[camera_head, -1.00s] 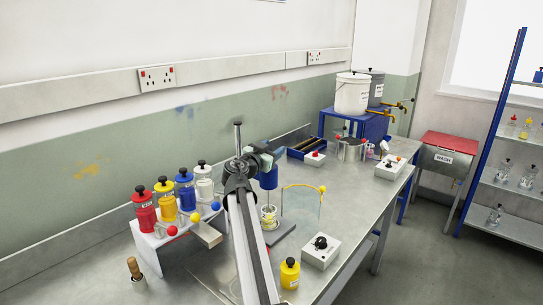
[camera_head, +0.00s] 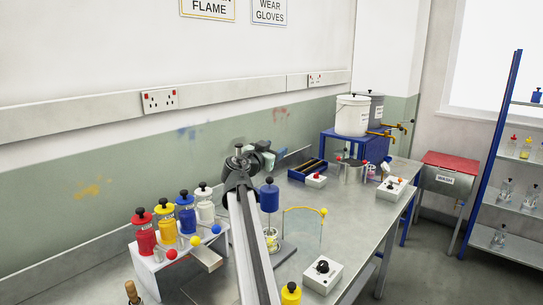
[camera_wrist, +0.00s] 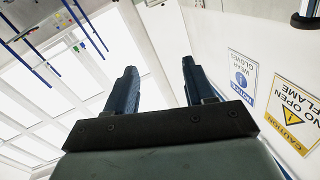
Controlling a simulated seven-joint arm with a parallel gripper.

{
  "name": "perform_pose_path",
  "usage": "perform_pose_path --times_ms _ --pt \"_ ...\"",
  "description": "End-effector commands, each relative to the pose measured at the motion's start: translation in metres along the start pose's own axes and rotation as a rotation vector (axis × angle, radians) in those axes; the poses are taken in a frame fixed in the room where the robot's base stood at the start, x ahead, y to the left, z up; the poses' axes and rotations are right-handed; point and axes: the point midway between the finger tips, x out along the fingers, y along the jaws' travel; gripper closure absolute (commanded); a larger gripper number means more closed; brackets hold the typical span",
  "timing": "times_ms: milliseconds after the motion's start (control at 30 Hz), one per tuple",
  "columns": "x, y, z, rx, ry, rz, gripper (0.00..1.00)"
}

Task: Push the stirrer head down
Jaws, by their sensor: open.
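The stirrer head (camera_head: 269,198) is a blue cylinder with a black knob on top, upright in the head view, just right of my arm. It stands above a small glass vessel with yellow contents (camera_head: 271,238).
A rack with red, yellow, blue and white bottles (camera_head: 172,220) stands left of my arm. A switch box (camera_head: 322,273), a yellow bottle (camera_head: 291,293) and a clear screen with a yellow rod (camera_head: 304,222) are on the right. A blue tray (camera_head: 306,170) lies behind.

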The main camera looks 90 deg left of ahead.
Motion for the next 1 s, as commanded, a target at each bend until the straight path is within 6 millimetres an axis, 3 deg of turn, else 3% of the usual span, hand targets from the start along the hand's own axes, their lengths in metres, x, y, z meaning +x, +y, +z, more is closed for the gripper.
perform_pose_path --times_ms 300,500,733,1000 --pt "0.051 0.08 -0.003 -0.007 0.008 0.088 0.46" --pt "0.074 0.134 0.002 -0.015 0.009 0.142 0.46" --pt "0.089 0.194 0.017 0.035 -0.036 0.191 0.46" --pt "0.094 0.239 0.052 0.195 -0.162 0.213 0.46"
